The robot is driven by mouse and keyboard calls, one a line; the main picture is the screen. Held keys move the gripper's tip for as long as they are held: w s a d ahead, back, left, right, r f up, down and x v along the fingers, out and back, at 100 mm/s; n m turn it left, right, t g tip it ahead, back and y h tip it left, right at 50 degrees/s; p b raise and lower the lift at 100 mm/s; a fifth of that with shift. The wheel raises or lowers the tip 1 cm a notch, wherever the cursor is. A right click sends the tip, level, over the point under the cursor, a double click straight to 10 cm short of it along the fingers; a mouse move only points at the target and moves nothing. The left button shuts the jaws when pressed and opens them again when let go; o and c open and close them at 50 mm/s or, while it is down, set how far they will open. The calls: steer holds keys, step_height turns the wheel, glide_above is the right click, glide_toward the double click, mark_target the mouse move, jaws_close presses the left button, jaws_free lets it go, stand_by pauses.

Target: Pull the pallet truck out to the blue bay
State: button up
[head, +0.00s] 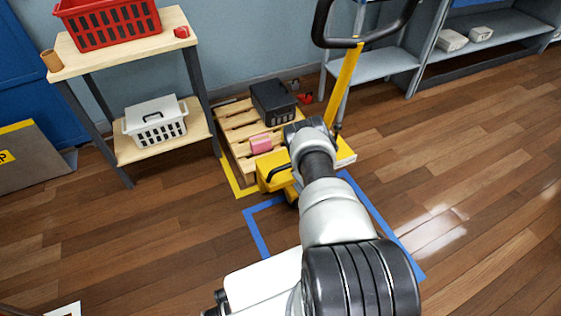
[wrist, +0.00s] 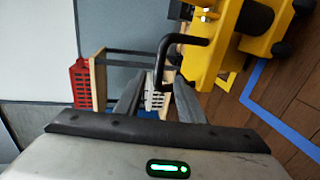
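The yellow pallet truck (head: 271,183) stands at the front of a wooden pallet (head: 237,132), partly hidden by my arm. A yellow tiller (head: 343,85) with a black loop handle rises from it. In the wrist view the truck (wrist: 245,48) fills the upper right, and a black bent grab bar (wrist: 165,58) sticks out from it. My gripper (wrist: 157,98) has its two fingers apart, with the end of the bar showing between or just beyond them; I cannot tell if they touch. The blue-taped bay (head: 260,240) lies on the floor in front of the truck, partly behind my arm.
A black crate (head: 273,102) and a pink box (head: 261,144) sit on the pallet. A wooden shelf (head: 130,52) with a red basket (head: 108,22) and white basket (head: 156,123) stands left. Grey shelving (head: 384,65) stands at the back. Floor at right is clear.

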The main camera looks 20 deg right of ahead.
steer(key=b+x, duration=0.3)
steer(key=x, duration=1.1)
steer(key=shift+w+b, duration=0.2)
steer(key=shift+b, duration=0.1)
jaws_close()
